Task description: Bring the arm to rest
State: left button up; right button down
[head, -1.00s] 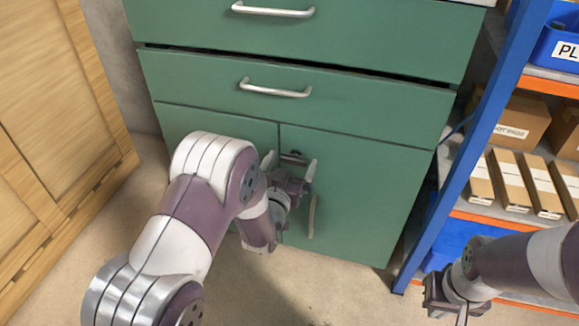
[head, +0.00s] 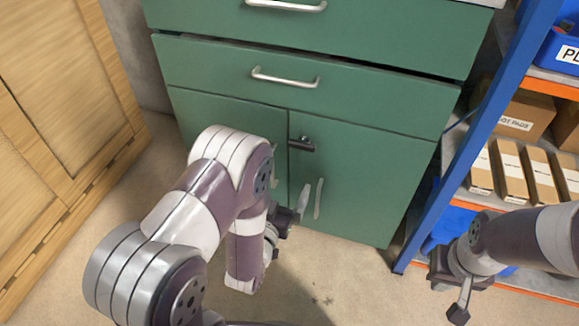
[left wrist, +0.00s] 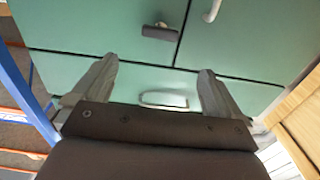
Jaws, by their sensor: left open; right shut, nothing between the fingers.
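My left arm reaches in from the left in the head view. Its gripper (head: 289,203) is in front of the lower doors of the green cabinet (head: 365,165), below the dark latch handle (head: 301,144), and touches nothing that I can see. In the left wrist view the left gripper (left wrist: 157,80) has its two fingers wide apart with nothing between them. The dark latch handle (left wrist: 160,32) lies beyond the fingertips there. My right gripper (head: 460,300) is shut and empty, low in front of the shelf rack at the right.
The cabinet's drawers have metal handles (head: 285,78); its two lower doors look closed. A blue-posted rack (head: 470,140) with boxes (head: 509,172) and blue bins stands close at the right. A wooden panelled front (head: 65,110) is at the left. Floor (head: 330,275) before the cabinet is bare.

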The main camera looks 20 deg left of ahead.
pick_arm(q)
jog(key=s+f+g+p, duration=0.1)
jog(key=s+f+g, duration=0.5)
jog(key=f+g, duration=0.4)
jog(key=s+a+r+g+p, duration=0.1)
jog(key=s+r+g+p, duration=0.65)
jog(key=r, duration=0.55)
notch_tip(320, 180, up, 45)
jog(key=p, duration=3.8)
jog(key=shift+w+a+t+y, duration=0.3)
jog(key=shift+w+a+t, duration=0.05)
jog(key=shift+a+t, duration=0.1)
